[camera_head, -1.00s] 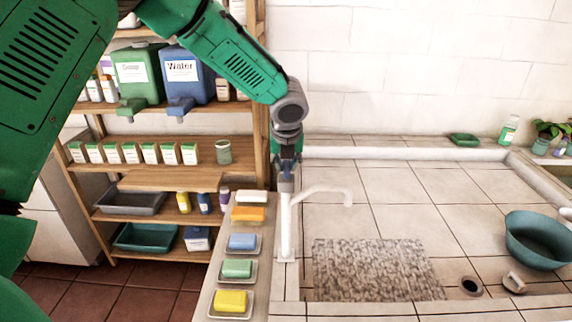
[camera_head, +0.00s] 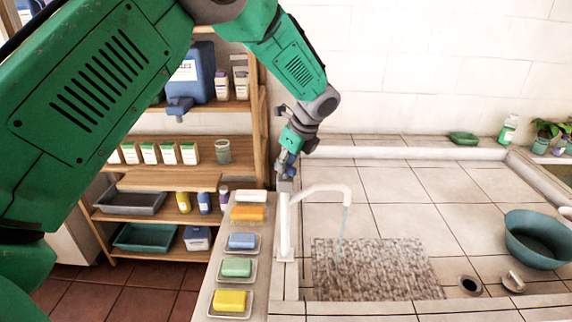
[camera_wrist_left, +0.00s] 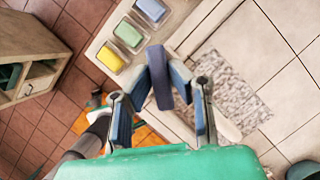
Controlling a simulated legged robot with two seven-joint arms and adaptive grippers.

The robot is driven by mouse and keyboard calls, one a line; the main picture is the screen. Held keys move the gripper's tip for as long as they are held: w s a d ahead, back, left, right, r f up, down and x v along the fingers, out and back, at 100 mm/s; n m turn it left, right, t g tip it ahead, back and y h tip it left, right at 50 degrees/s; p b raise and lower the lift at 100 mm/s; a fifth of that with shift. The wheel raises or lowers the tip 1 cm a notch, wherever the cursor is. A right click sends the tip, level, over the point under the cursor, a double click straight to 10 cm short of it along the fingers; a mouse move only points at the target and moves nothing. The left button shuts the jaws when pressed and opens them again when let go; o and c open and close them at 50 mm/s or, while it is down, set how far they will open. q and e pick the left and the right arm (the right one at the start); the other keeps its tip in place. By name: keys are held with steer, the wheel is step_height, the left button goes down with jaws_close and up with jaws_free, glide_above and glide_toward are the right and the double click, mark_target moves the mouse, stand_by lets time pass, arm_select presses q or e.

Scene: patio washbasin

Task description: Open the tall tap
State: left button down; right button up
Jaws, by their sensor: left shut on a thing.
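The tall white tap (camera_head: 285,228) stands upright at the left edge of the tiled basin, its spout bending right over the basin. A thin stream of water (camera_head: 342,232) falls from the spout onto the grey mottled mat. My left gripper (camera_head: 287,174) is at the top of the tap, shut on its handle. In the left wrist view the dark blue tap handle (camera_wrist_left: 160,78) sits between the finger pads. The fingers hide much of the handle in the head view. My right gripper does not show.
Soap dishes with bars (camera_head: 231,302) line the ledge left of the tap. A wooden shelf (camera_head: 170,178) with containers stands behind at the left. A teal bowl (camera_head: 540,240) sits at the right of the basin, near the drain (camera_head: 471,286).

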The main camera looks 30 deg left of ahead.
arm_select(q)
steer(key=n, duration=0.1)
steer(key=n+g, duration=0.1)
steer(key=n, duration=0.1)
steer(key=shift+d+f+n+g, duration=0.1)
steer(key=shift+f+n+g, duration=0.2)
steer(key=shift+n, duration=0.1)
steer(key=shift+n+g+h, duration=0.4)
steer(key=shift+n+g, duration=0.2)
steer(key=shift+n, duration=1.1)
steer(key=shift+r, duration=0.1)
steer(key=c, duration=1.6)
jaws_free()
steer(key=shift+o, duration=0.5)
steer(key=shift+w, duration=0.2)
steer(key=shift+r, duration=0.1)
